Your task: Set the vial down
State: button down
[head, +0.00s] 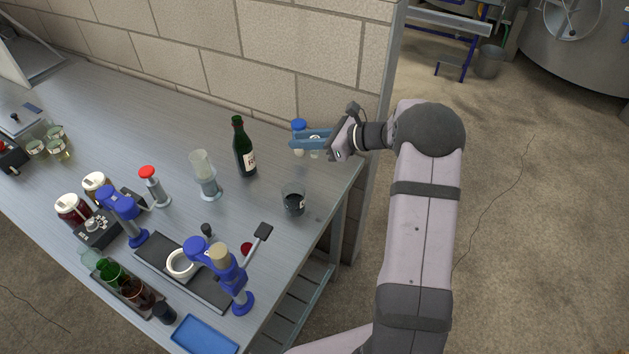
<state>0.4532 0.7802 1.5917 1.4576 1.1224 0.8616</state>
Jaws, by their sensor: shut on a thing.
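My gripper (310,142) reaches in from the right, over the far right end of the bench. Its blue fingers are shut on a small, pale, clear vial (315,154). The vial's lower part shows just below the fingers, and its middle is hidden by them. It looks roughly upright. I cannot tell whether its base touches the bench (330,180). A bottle with a blue cap (299,124) is directly beside or behind the fingers, partly hidden by them.
A dark green wine bottle (244,150) stands left of my gripper. A beaker of dark liquid (293,201) stands nearer the front. A glass cylinder (205,172) is further left. The brick wall (280,50) rises behind. Bare bench lies between the wine bottle and the gripper.

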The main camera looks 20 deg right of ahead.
jog(key=shift+f+p, duration=1.05)
jog(key=shift+f, duration=3.95)
jog(key=shift+f, duration=0.2)
jog(key=c, duration=1.6)
grip_release()
jog(key=shift+o, duration=0.2)
jog(key=shift+r, duration=0.1)
jog(key=shift+r, duration=0.1)
jog(key=b+v, duration=0.2)
jog(key=v, duration=1)
jog(key=shift+b, duration=0.3)
jog(key=shift+a+r, duration=0.1)
